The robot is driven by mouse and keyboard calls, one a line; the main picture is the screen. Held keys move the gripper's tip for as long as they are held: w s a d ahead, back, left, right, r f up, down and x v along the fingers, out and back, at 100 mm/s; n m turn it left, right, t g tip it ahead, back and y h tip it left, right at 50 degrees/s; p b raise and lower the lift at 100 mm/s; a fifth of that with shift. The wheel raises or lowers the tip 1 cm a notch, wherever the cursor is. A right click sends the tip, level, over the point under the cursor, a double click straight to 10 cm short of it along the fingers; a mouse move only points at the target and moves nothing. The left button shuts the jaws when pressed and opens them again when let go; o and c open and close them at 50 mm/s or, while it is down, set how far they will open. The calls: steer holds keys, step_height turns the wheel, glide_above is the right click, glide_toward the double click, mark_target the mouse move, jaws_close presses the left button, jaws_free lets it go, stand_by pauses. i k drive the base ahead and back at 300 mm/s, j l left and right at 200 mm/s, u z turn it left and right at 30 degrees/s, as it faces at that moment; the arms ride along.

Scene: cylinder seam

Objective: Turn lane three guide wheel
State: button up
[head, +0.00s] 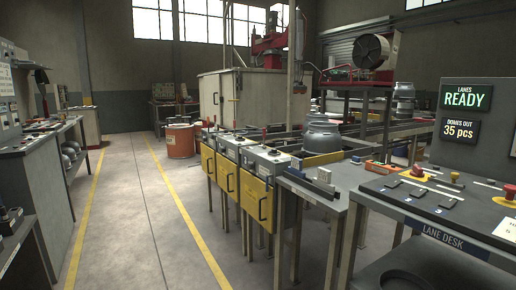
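Three lane units with yellow front panels and dark handles stand in a row at the centre: a far one (208,160), a middle one (226,178) and a near one (257,203). Grey boxes with small fittings sit on top of them, including a near box (268,160). I cannot make out a guide wheel at this distance, and no lane number is readable. The lane desk (440,236) stands at the right with red and yellow knobs and dark switches. My gripper is not in view.
A clear concrete aisle (150,215) with yellow floor lines runs along the left of the units. A grey bench (40,165) lines the left side. A grey table (340,180) joins the near unit to the desk. An orange drum (181,142) stands farther back.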

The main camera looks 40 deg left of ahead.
mark_target(274, 153)
steer(key=i+j+u, duration=0.15)
steer(key=j+u, duration=0.2)
steer(key=i+j+u, duration=0.2)
steer(key=j+u, duration=0.15)
